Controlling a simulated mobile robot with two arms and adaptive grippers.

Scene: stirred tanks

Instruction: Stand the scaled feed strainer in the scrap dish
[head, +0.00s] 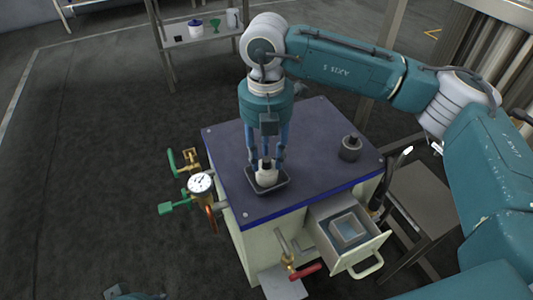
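The strainer (267,175), a pale, bottle-shaped piece with a dark top, stands upright in the scrap dish. The scrap dish (281,186) is a small dark tray with raised sides near the front left of the blue cabinet top. My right gripper (266,167) points straight down over the dish. Its fingers are on either side of the strainer's top and look spread, with a slight gap to it. The strainer hides part of the dish floor. My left gripper does not show.
A dark round fitting (350,148) stands on the right of the cabinet top (310,125). An open drawer (349,244) holds a pale square container. A gauge (201,183) and green-handled valves are at the left, a red-handled valve (304,271) in front. A shelf (205,38) stands behind.

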